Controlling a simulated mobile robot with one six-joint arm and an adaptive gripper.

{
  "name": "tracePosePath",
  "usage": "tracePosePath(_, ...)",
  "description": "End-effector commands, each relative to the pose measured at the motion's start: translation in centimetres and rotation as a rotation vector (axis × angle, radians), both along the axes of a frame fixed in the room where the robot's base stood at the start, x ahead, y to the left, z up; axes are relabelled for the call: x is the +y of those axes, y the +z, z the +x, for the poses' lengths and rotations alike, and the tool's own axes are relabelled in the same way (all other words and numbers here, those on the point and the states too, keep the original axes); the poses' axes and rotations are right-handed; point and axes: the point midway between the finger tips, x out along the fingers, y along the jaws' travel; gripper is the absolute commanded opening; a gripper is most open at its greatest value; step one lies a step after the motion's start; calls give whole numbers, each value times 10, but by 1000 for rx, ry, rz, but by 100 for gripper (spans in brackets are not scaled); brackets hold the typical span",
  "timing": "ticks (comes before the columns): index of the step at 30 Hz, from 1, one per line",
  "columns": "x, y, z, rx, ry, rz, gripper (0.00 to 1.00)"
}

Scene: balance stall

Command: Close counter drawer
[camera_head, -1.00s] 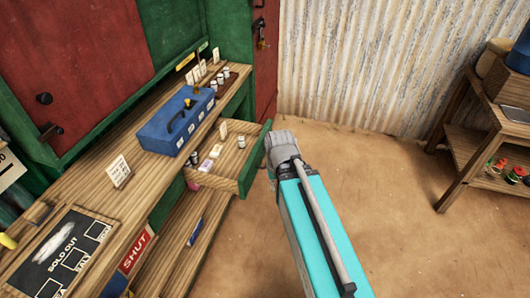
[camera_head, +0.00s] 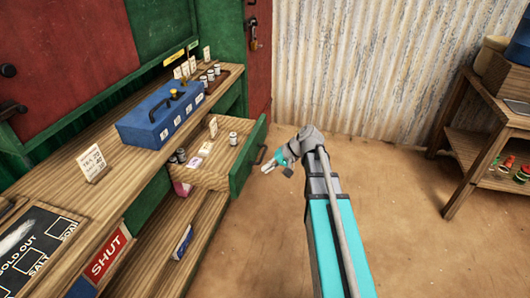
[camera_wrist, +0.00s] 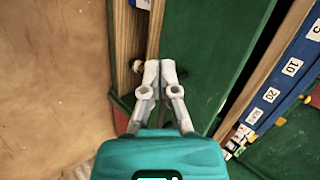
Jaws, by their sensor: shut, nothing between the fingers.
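The counter drawer (camera_head: 216,178) is pulled out from under the counter top. It has a wooden tray and a green front (camera_head: 248,155). Small items and little jars lie in it. A dark handle (camera_head: 261,154) shows on the outer side of the front. My gripper (camera_head: 264,170) is at the outer side of the drawer front, close to the handle; I cannot tell whether it touches. In the wrist view my gripper's fingers (camera_wrist: 159,64) are together and empty, in front of a green panel with a wooden edge.
A blue box (camera_head: 160,113) and small cards stand on the counter (camera_head: 60,180) above the drawer. A lower shelf (camera_head: 160,245) lies beneath it. A wooden rack (camera_head: 450,150) stands at the far right. The dirt floor (camera_head: 400,240) between is clear.

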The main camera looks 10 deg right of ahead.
Motion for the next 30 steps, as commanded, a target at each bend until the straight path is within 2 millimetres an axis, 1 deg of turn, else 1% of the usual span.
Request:
tracePosePath(1,-8,-13,12,-12,-17,43,0)
tracePosePath(3,-16,-17,22,-30,-37,102,0)
tracePosePath(11,-55,-26,59,-104,-113,321,0)
tracePosePath(18,-102,-30,88,-188,-179,519,0)
tracePosePath(24,-139,-29,102,-251,-221,649,0)
tracePosePath(27,-151,-27,105,-270,-234,688,0)
tracePosePath(30,-157,-25,106,-282,-239,710,0)
